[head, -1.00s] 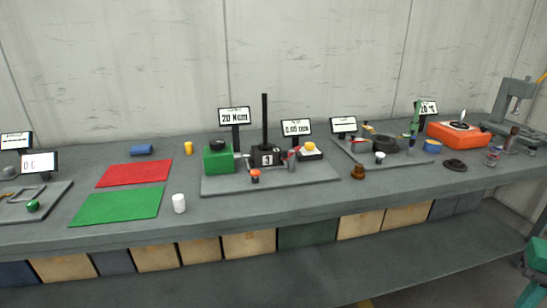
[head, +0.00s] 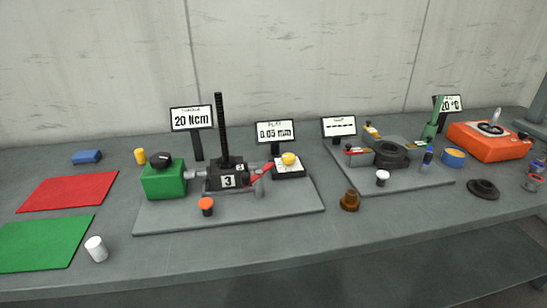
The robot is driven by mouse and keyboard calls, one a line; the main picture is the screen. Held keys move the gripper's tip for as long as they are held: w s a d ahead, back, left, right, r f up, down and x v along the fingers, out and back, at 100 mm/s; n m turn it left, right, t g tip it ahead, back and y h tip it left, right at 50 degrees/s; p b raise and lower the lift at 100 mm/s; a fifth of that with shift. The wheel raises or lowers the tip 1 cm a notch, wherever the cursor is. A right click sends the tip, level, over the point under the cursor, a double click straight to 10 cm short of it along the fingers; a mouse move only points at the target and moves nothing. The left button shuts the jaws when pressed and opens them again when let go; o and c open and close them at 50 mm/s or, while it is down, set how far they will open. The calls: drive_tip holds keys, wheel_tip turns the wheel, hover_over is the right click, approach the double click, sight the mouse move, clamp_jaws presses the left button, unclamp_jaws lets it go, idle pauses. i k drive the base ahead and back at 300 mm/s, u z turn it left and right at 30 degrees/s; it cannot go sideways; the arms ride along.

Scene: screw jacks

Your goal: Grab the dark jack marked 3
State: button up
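The dark jack marked 3 (head: 226,177) stands upright on a grey base plate (head: 290,213) in the head view, left of the middle. It has a black block body with a white label and a tall black threaded spindle. A green block with a black knob (head: 163,180) is joined to its left side by a grey shaft. A red-handled clamp (head: 260,174) sits against its right side. My gripper is not in view.
An orange-capped knob (head: 206,206) stands in front of the jack. Displays (head: 192,118) rise behind it. A yellow-topped gauge (head: 289,165) is to the right, and a brown stepped part (head: 350,201) lies beyond the plate. The front bench strip is mostly clear.

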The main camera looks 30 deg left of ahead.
sight(224, 172)
drive_tip(key=u, duration=0.25)
drive_tip(key=i, duration=1)
drive_tip(key=u, duration=0.5)
